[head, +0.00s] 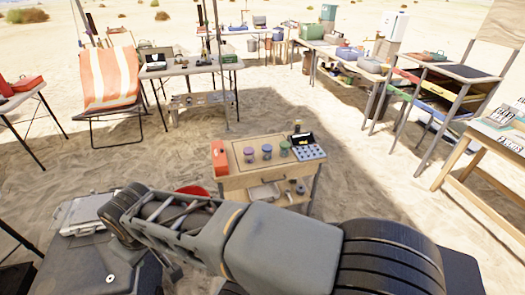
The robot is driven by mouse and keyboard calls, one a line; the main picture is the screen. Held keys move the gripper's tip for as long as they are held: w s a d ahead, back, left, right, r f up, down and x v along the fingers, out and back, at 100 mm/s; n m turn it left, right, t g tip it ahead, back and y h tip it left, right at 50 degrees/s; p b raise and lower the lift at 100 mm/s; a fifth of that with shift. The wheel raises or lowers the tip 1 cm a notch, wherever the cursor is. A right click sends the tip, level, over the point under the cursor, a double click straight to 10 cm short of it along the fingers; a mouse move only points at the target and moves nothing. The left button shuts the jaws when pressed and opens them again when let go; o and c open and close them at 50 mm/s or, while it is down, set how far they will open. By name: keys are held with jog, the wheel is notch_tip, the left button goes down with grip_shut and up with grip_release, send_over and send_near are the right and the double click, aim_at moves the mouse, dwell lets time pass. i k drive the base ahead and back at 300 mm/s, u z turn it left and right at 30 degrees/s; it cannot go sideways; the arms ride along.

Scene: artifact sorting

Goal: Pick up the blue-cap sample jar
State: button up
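Three small sample jars stand in a row on top of a small wooden cart in the head view. The blue-cap sample jar (267,152) is the middle one. A jar with a purple-pink cap (249,155) is to its left and a jar with a green cap (284,149) to its right. All three look upright and apart. My folded arm crosses the foreground, well in front of the cart. I cannot make out my gripper's fingers, so I cannot see what, if anything, it holds.
The cart (233,183) also carries a red-orange box (219,158) at left and a black case with a tray of round pieces (308,151) at right. A red bowl (192,190) shows beside it. Sand around the cart is open. Tables and a striped chair (110,78) stand farther back.

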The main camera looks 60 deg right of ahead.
aim_at(266, 156)
jog(key=z, duration=0.55)
jog(key=i, duration=0.9)
jog(key=z, duration=1.4)
jog(key=i, duration=0.45)
jog(key=z, duration=0.5)
